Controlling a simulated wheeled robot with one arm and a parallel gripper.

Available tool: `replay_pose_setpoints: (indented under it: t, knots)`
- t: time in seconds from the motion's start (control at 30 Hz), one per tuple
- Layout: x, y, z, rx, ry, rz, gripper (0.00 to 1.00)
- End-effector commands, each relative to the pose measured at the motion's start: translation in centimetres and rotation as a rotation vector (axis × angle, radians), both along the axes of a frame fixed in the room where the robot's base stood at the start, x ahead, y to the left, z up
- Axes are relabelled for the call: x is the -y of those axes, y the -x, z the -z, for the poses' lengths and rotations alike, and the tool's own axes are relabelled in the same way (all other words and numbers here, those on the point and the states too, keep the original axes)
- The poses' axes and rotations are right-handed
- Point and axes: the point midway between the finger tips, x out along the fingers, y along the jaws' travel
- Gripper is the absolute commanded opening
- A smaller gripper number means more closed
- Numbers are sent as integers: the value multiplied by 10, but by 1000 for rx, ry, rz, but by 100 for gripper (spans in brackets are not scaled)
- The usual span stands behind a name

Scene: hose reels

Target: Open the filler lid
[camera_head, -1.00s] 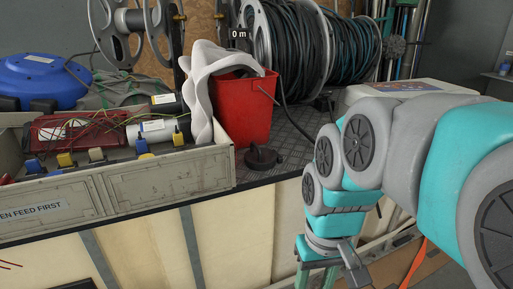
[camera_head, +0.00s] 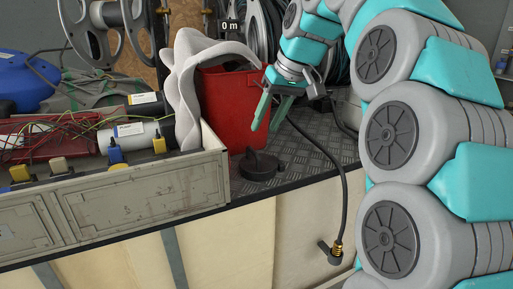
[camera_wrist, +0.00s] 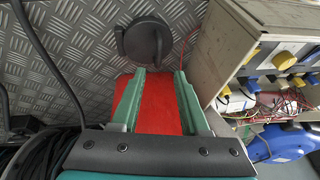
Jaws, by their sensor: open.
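A black round filler lid (camera_head: 260,166) with a raised bar or handle lies on the grey diamond-plate bench top, just in front of the red bucket. It also shows at the top of the wrist view (camera_wrist: 148,40) and looks closed. My gripper (camera_head: 267,124) has its two green fingers apart and nothing between them. It points down above and behind the lid, beside the bucket's right side. In the wrist view my gripper (camera_wrist: 160,74) has its tips just short of the lid, with the red bucket below them. They look apart from the lid.
The red bucket (camera_head: 229,108) with a white cloth (camera_head: 184,90) stands close to the lid. A beige crate (camera_head: 120,201) with cables and plugs is to the left. A black hose with a brass end (camera_head: 337,250) hangs over the bench edge.

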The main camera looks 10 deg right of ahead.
Motion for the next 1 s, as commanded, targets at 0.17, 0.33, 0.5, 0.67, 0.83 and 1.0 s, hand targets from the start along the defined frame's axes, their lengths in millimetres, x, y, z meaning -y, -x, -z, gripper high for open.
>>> replay_pose_setpoints:
  t: [0.17, 0.33, 0.5, 0.67, 0.83, 1.0]
  knots:
    - [1, -4, 1, 8, -2, 0, 45]
    - [-3, -9, 14, 7, -2, 0, 45]
    - [-9, -16, 36, 6, -2, 0, 45]
    - [-15, -24, 57, 8, -1, 0, 45]
    - [-18, -28, 68, 6, -1, -1, 45]
    - [-18, -29, 68, 8, -1, 0, 45]
